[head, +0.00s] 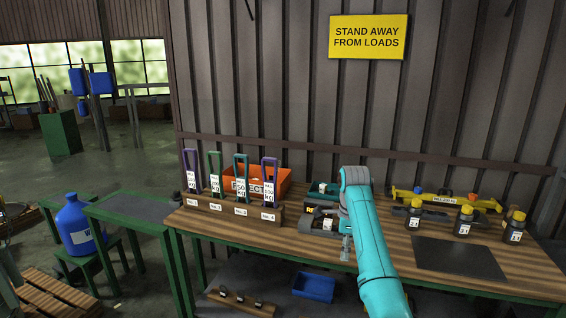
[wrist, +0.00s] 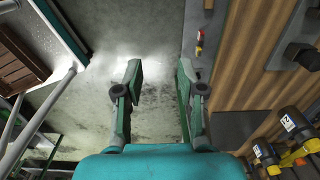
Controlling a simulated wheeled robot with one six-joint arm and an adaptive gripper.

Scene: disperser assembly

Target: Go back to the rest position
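My turquoise arm (head: 372,245) reaches up from the lower right of the head view and bends at its top above the wooden workbench. My gripper hangs below that bend and is small and partly hidden in the head view. In the wrist view my gripper (wrist: 160,76) shows two fingers well apart with nothing between them. Grey floor shows behind the gap, and the wooden bench top (wrist: 250,60) lies to the right of the fingers.
The bench holds a numbered rack (head: 225,218) of coloured loops, an orange box (head: 270,182), several dark yellow-capped bottles (head: 463,222), a black mat (head: 458,259) and a yellow beam (head: 445,199). A blue bin (head: 314,287) lies below. A blue jug (head: 75,225) stands left.

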